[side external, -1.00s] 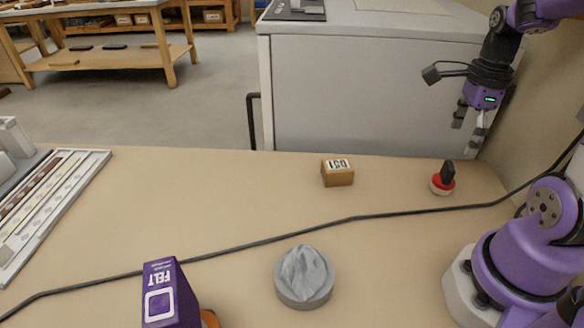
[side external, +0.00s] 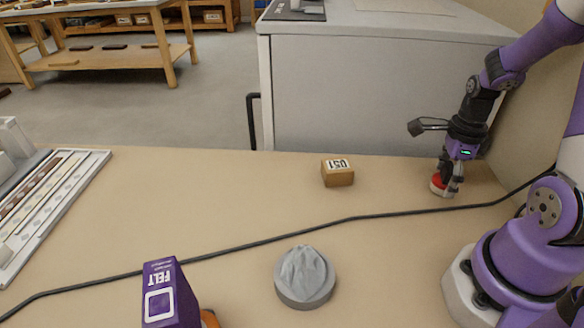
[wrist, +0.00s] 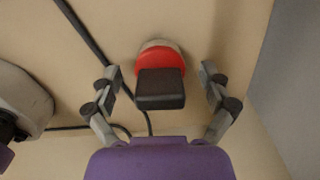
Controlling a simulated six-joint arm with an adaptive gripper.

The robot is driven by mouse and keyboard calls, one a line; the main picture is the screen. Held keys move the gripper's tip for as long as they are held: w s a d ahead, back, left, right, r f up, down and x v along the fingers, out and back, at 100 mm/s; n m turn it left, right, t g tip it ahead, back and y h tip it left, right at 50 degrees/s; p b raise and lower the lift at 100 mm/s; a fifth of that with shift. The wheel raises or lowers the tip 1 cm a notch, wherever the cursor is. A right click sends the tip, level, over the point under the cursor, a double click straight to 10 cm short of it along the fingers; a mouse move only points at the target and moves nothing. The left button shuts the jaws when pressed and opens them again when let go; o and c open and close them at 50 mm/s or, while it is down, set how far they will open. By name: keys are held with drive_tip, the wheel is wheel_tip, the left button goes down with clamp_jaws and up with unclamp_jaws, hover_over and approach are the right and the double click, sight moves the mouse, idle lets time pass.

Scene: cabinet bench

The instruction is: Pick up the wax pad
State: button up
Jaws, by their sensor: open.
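The wax pad looks to be the small round piece with a red top, pale base and upright black handle; it shows in the wrist view (wrist: 160,72) and in the side view (side external: 438,188). It stands on the bench at the right. My gripper (side external: 450,188) is down at it in the side view, hiding much of it. In the wrist view my gripper (wrist: 160,88) is open, with one finger on each side of the black handle and a gap on both sides. The handle hides part of the red top.
A wooden block marked 051 (side external: 338,174) stands to the left. A black cable (side external: 350,219) crosses the bench. A grey lump in a round dish (side external: 304,278) and a purple FELT box (side external: 170,295) are at the front. A white tray (side external: 50,205) lies far left. A grey cabinet (side external: 370,95) stands behind.

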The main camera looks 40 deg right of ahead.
drive_tip(key=c, duration=1.2)
drive_tip(key=shift+c, duration=0.2)
